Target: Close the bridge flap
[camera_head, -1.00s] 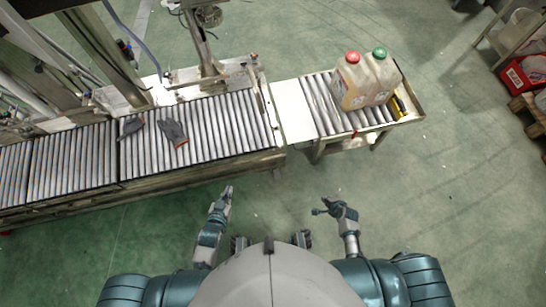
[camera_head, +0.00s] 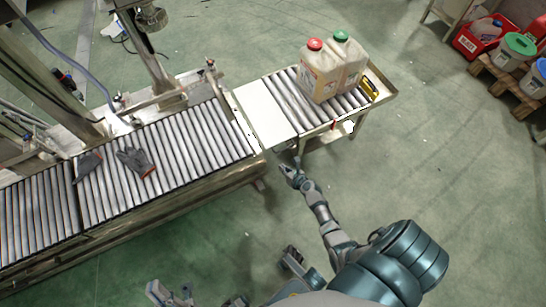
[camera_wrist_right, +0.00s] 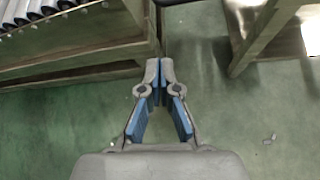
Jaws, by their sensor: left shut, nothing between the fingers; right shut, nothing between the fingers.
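The bridge flap, a pale flat plate (camera_head: 265,114), spans between the long roller conveyor (camera_head: 170,165) and the short roller table (camera_head: 345,108). I cannot tell exactly how its edges sit. My right gripper (camera_head: 284,168) is below the flap's near edge, by the gap between conveyor and table. It is empty, with its fingertips together in the right wrist view (camera_wrist_right: 157,72). That view shows the conveyor's side to the left and a table leg to the right, but no flap. My left gripper (camera_head: 154,288) is low at the bottom left, shut and away from the flap.
Two jugs (camera_head: 322,75), one red-capped and one green-capped, stand on the short table beside a yellow object (camera_head: 369,89). Grey gloves (camera_head: 135,162) lie on the conveyor. Red and white containers (camera_head: 500,40) stand at the upper right. The floor at right is clear.

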